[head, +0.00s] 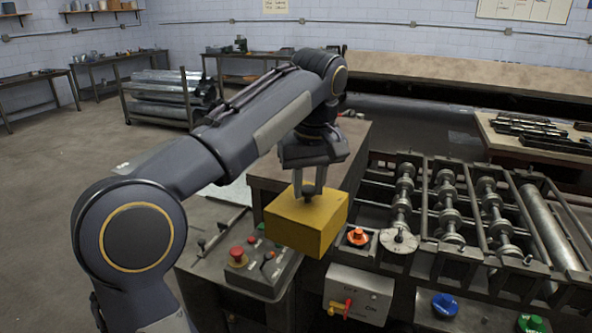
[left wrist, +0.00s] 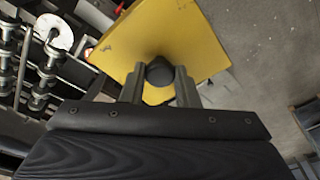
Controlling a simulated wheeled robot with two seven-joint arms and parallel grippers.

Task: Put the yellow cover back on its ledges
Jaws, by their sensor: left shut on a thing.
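The yellow cover (head: 305,222) is a box-like piece with a dark knob on top. It hangs from my left gripper (head: 309,190), whose fingers are shut on the knob. In the head view it is in front of the brown-topped cabinet and left of the roller machine. In the left wrist view the cover (left wrist: 165,35) fills the upper middle, with the dark knob (left wrist: 160,72) between the fingers (left wrist: 158,88). I cannot make out the ledges. Whether the cover's underside touches anything is hidden. My right gripper is not in view.
The roller machine (head: 440,205) lies to the right, with an orange knob (head: 357,237) close to the cover. A control panel with a red button (head: 237,254) is at lower left of the cover. A grey switch box (head: 358,293) with a red and yellow handle is below.

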